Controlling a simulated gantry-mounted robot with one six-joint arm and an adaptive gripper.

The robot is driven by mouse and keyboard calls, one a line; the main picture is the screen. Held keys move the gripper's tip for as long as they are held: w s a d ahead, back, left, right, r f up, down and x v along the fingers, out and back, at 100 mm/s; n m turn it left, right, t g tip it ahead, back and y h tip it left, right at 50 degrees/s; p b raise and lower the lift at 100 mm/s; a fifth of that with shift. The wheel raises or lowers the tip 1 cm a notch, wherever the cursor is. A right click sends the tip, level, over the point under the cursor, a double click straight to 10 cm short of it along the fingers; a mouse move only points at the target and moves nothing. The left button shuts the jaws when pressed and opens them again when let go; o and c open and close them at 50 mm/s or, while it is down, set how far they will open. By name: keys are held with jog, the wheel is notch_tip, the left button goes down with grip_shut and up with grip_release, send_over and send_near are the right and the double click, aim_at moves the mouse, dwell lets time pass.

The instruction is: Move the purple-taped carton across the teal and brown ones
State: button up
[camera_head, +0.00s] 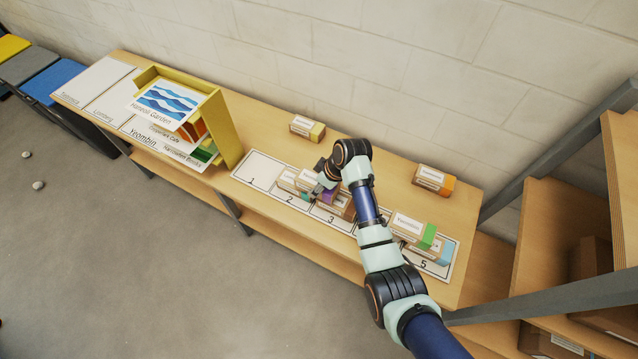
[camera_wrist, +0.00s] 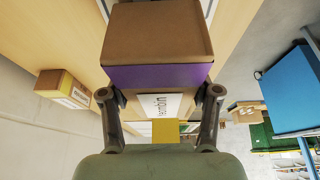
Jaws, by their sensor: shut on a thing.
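The purple-taped carton (camera_wrist: 158,77) fills the upper middle of the wrist view, a brown box with a purple band. My gripper (camera_wrist: 160,96) has a finger on each side of it and is shut on it. In the head view the purple band (camera_head: 329,196) shows beside my gripper (camera_head: 322,181), over the numbered strip around slots 2 and 3. A carton with a white label (camera_head: 288,179) is just left of it. A brown-ended carton (camera_head: 348,210) is close on its right.
The numbered strip (camera_head: 256,168) has slot 1 bare. Green-taped (camera_head: 428,236) and light-blue-taped (camera_head: 444,251) cartons stand near slot 5. Yellow-taped (camera_head: 307,128) and orange-taped (camera_head: 434,180) cartons stand behind on the table. A yellow rack (camera_head: 222,130) is at left. My arm hides part of slot 4.

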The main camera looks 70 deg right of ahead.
dwell(0.3)
jog(key=shift+f, duration=0.3)
jog(key=o, duration=1.4)
jog(key=shift+o, duration=0.2)
jog(key=shift+f, duration=0.1)
jog(key=v, duration=1.2)
